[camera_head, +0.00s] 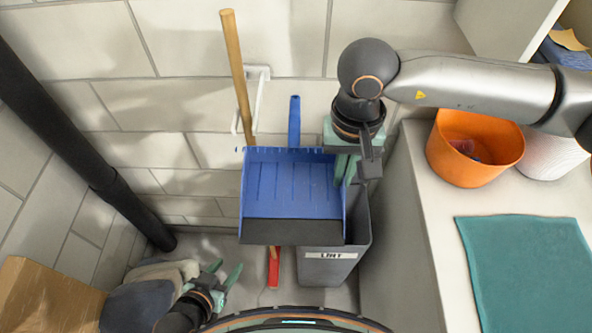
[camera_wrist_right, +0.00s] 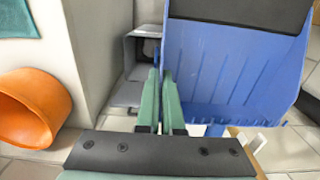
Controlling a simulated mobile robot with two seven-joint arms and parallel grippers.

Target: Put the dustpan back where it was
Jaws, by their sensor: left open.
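The blue dustpan (camera_head: 290,190) with a dark front lip is in the middle of the head view, its blue handle (camera_head: 294,120) pointing toward the wall. It overlaps the grey bin in this view. My right gripper (camera_head: 345,168) is at the dustpan's right side edge. In the right wrist view its green fingers (camera_wrist_right: 162,105) are close together on either side of the rim of the dustpan (camera_wrist_right: 235,65), shut on it. My left gripper (camera_head: 222,277) is open and empty at lower left, apart from the dustpan.
A white wall holder (camera_head: 258,92) is behind a wooden-handled broom (camera_head: 238,70) with a red head. A grey labelled bin (camera_head: 330,262) stands below the dustpan. On the right, a counter bears an orange bucket (camera_head: 470,165) and a teal cloth (camera_head: 525,262). A cardboard box (camera_head: 45,297) is at lower left.

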